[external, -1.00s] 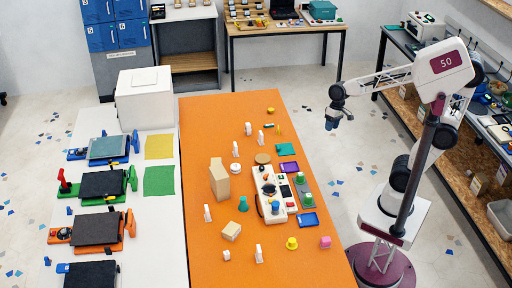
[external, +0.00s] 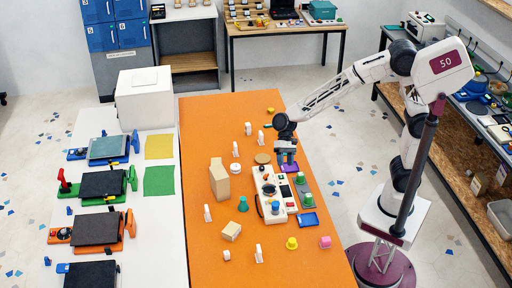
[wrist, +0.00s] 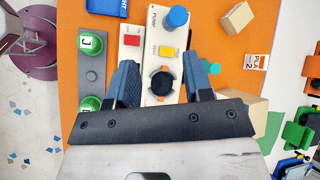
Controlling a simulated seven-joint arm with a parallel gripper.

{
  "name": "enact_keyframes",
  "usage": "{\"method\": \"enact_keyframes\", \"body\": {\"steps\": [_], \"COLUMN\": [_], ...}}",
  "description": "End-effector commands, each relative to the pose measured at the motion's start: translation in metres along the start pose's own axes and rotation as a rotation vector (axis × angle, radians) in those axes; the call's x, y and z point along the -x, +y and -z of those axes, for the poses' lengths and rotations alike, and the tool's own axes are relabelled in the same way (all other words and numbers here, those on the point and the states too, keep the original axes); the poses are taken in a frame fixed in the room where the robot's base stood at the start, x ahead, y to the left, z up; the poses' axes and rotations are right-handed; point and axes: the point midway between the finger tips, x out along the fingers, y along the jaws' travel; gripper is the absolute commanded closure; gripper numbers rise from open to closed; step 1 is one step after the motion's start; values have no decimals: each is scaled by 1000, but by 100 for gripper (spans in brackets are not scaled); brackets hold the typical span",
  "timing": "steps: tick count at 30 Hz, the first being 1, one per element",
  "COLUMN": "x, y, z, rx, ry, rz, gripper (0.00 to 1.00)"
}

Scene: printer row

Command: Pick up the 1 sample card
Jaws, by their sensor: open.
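Several small white sample cards stand on the orange table. In the external view, two are at the back (external: 248,129) (external: 261,136), one is left of my gripper (external: 235,149) and one is at the front (external: 258,253); their markings are too small to read. A card reading "PLA 2" (wrist: 257,62) shows in the wrist view and stands at the table's left in the external view (external: 207,213). I cannot tell which is card 1. My gripper (external: 286,161) is open and empty above the far end of the white console (external: 268,205), its fingers (wrist: 162,80) pointing down.
The table's far end is mostly clear.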

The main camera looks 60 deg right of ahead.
Motion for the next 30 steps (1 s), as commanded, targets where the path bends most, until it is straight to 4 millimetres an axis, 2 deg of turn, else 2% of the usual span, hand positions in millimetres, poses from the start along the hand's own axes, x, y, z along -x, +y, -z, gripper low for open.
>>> {"method": "enact_keyframes", "body": {"steps": [1,6,15,24,30], "x": [-15,-61,-152,-252,-303], "y": [-11,-47,-103,-146,-163], "z": [2,3,2,-5,-10], "rx": [-15,-82,-208,-341,-410], "ry": [-25,-109,-250,-379,-439], "rz": [-1,8,11,-1,-8], "gripper": [53,53,53,53,53]}}
